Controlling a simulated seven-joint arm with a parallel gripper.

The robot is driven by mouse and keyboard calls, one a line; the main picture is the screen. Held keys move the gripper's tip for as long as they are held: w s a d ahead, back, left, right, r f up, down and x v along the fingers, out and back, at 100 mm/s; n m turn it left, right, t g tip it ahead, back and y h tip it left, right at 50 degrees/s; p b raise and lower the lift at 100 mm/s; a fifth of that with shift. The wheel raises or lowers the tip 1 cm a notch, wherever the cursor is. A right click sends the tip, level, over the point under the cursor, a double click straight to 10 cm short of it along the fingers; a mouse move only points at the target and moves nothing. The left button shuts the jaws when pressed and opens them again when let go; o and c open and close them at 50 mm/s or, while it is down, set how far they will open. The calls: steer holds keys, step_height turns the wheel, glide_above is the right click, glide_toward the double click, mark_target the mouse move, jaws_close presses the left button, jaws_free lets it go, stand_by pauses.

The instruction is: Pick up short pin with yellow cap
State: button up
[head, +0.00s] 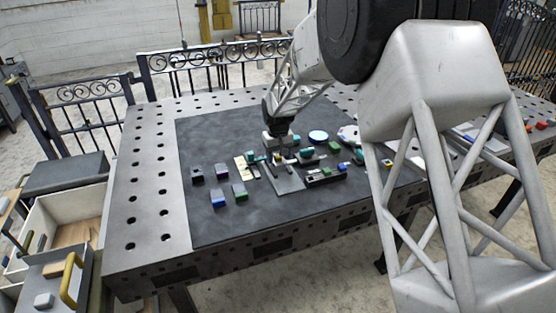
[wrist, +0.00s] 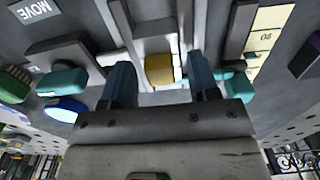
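In the wrist view a yellow cap (wrist: 159,69) shows between the two dark blue fingertips of my gripper (wrist: 161,80). The fingers are spread wide, with a gap on either side of the cap, and do not visibly touch it. The cap sits by a grey slotted block (wrist: 155,22); the pin below the cap is hidden, so its length cannot be told. In the head view my gripper (head: 281,142) is low over the middle of the dark mat and hides most of what is under it. Another small yellow-topped piece (head: 387,162) stands further right.
On the dark mat (head: 225,140) around my gripper are several small blocks, including a blue one (head: 218,199), a green one (head: 240,192) and a purple one (head: 221,170). A round blue-rimmed disc (head: 318,137) lies behind.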

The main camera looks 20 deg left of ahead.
mark_target(278, 156)
steer(key=c, duration=0.9)
steer(key=shift+c, duration=0.2)
steer(key=shift+r, duration=0.1)
steer(key=shift+r, duration=0.75)
step_height(278, 156, up, 2)
steer(key=shift+r, duration=0.1)
steer(key=s+d+r, duration=0.1)
steer(key=s+d, duration=0.8)
steer(key=s, duration=0.3)
steer(key=shift+s+d, duration=0.25)
steer(key=shift+s, duration=0.15)
steer(key=shift+r, duration=0.1)
steer(key=w+d+r, duration=0.2)
steer(key=w+d, duration=0.2)
steer(key=w, duration=0.5)
steer(key=shift+r, duration=0.15)
